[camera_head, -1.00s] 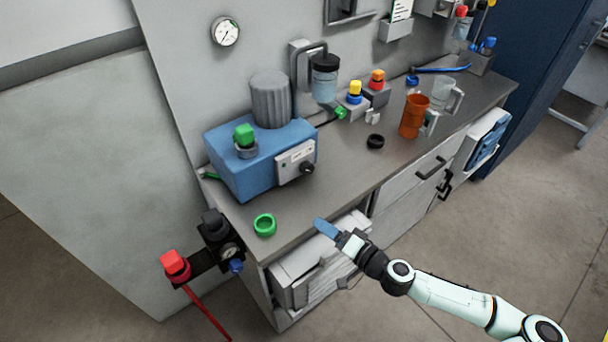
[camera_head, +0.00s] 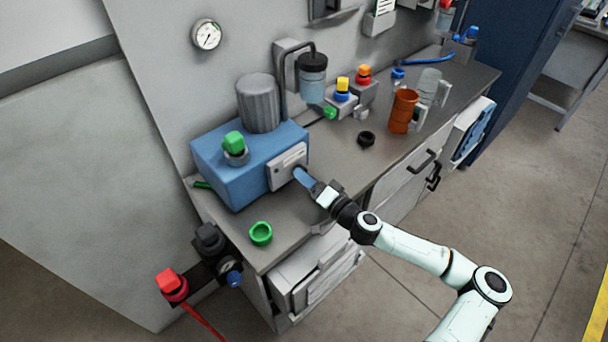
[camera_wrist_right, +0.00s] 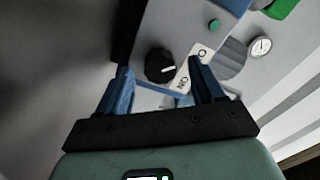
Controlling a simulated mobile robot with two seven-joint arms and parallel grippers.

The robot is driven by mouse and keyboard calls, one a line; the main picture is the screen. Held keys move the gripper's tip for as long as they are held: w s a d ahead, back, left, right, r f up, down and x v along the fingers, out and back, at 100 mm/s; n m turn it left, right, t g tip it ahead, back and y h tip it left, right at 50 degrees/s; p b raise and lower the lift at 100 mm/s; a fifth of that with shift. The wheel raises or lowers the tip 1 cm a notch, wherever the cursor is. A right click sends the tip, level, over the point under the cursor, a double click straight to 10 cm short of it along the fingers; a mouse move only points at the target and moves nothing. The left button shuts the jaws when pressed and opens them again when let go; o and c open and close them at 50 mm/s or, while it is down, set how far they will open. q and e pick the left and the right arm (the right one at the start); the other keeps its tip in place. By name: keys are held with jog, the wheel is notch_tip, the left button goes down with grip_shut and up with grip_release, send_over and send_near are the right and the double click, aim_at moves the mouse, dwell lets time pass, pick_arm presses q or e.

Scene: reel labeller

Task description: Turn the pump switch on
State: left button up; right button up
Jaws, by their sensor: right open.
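The blue pump unit (camera_head: 232,178) stands on the bench and carries a light front panel (camera_head: 283,165). In the right wrist view the pump switch is a round black knob (camera_wrist_right: 157,68) with a white mark pointing right. A label plate (camera_wrist_right: 193,68) beside it reads "O" and "ON"; I cannot tell which one the mark indicates. My right gripper (camera_head: 300,175) has its blue fingers at the panel, covering the knob in the head view. In the wrist view the right gripper (camera_wrist_right: 163,88) is open, its fingers either side of the knob's line, apparently not touching it. My left gripper is out of view.
A small green light or button (camera_wrist_right: 214,24) sits on the panel. A green ring (camera_head: 261,233) lies on the bench at the front. A black ring (camera_head: 366,138) and an orange cup (camera_head: 403,111) stand to the right. A red-knobbed valve (camera_head: 168,282) sticks out at lower left.

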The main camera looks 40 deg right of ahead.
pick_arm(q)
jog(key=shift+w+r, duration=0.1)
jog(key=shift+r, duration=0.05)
pick_arm(e)
jog(key=shift+w, duration=0.95)
jog(key=c, duration=1.1)
jog(key=shift+o, duration=0.2)
